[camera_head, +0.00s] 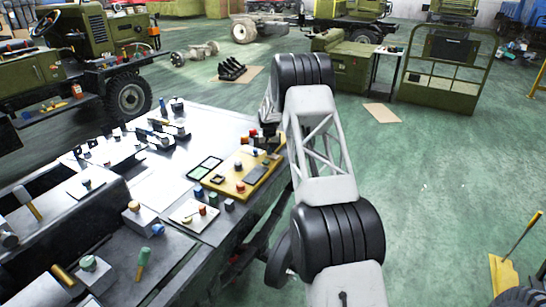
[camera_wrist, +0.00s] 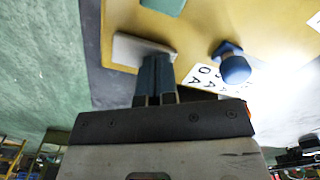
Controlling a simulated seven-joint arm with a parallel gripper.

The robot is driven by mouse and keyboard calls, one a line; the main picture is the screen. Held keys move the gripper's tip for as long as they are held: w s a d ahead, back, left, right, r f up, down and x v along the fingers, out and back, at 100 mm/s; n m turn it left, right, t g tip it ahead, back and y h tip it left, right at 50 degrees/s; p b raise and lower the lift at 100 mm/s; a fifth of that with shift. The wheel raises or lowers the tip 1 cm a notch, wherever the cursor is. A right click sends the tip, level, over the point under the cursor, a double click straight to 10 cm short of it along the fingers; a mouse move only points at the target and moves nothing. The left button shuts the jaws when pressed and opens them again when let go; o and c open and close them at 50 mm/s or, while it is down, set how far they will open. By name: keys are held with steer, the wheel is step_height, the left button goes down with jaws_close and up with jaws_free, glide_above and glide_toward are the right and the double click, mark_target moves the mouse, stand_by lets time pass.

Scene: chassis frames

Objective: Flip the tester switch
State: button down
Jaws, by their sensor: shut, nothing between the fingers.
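The yellow tester panel (camera_head: 226,185) lies on the workbench in the head view, with several coloured knobs and a dark rectangle on it. The panel also fills the upper part of the wrist view (camera_wrist: 205,30). My gripper (camera_wrist: 157,60) is shut and empty, with its fingertips over a pale plate (camera_wrist: 128,47) near the panel's edge. The fingers hide part of this plate, and any switch lever there cannot be made out. Whether the fingertips touch it is unclear. A blue knob (camera_wrist: 234,68) stands right of the fingers, by a white label with letters.
The workbench (camera_head: 225,120) holds several small parts, a dark-framed tablet (camera_head: 205,168) and a white plate with knobs (camera_head: 194,213) beside the panel. My arm covers the bench's right edge in the head view. Open green floor (camera_head: 440,170) lies to the right.

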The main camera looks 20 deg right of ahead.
stand_by(0.3)
steer(key=shift+r, duration=3.45)
